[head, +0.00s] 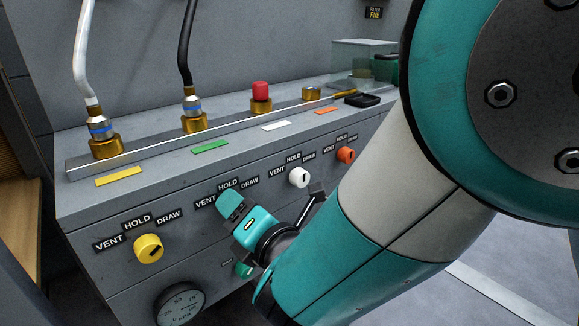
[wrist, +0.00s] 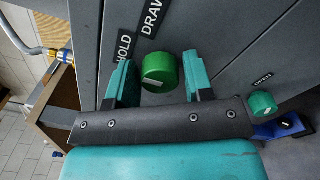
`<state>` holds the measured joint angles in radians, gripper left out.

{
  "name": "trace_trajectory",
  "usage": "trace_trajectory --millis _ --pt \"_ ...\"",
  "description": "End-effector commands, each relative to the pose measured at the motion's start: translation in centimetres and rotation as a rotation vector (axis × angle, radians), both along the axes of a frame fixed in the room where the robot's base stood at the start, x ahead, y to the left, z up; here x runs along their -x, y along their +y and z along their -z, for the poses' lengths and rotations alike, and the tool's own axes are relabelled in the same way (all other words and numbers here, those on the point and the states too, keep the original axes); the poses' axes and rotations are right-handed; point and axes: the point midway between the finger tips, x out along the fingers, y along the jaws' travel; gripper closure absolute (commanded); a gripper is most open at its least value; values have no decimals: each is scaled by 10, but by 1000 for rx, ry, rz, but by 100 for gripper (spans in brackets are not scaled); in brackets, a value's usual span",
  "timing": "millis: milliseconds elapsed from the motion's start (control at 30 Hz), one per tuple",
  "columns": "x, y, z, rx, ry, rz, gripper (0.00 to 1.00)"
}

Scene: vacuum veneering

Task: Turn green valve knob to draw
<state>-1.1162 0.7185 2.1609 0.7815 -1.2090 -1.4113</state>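The green valve knob (wrist: 160,68) is a short round cylinder with a white mark on its front face, toward the bottom of the wrist view. The DRAW label (wrist: 152,16) and HOLD label (wrist: 124,45) are on the panel near it. My gripper (wrist: 159,60) is open, one teal finger on each side of the knob, with a narrow gap showing on both sides. In the head view my gripper (head: 238,212) is in front of the panel below the VENT, HOLD and DRAW labels and hides the green valve knob.
A yellow knob (head: 148,248) is left of my gripper; white (head: 299,176) and orange (head: 346,155) knobs are to its right. A gauge (head: 180,304) and a smaller green knob (head: 244,270) are lower; that knob also shows in the wrist view (wrist: 262,104). Hoses rise from the ledge.

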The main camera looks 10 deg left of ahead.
Motion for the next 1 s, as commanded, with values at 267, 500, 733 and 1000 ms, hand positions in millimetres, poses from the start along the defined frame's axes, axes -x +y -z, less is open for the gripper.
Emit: trace_trajectory --millis 267,500,733,1000 --pt "0 0 0 -1 1 0 86" --pt "0 0 0 -33 38 1 86" --pt "0 -1 0 -126 145 0 86" --pt "-1 -1 2 -288 334 1 86"
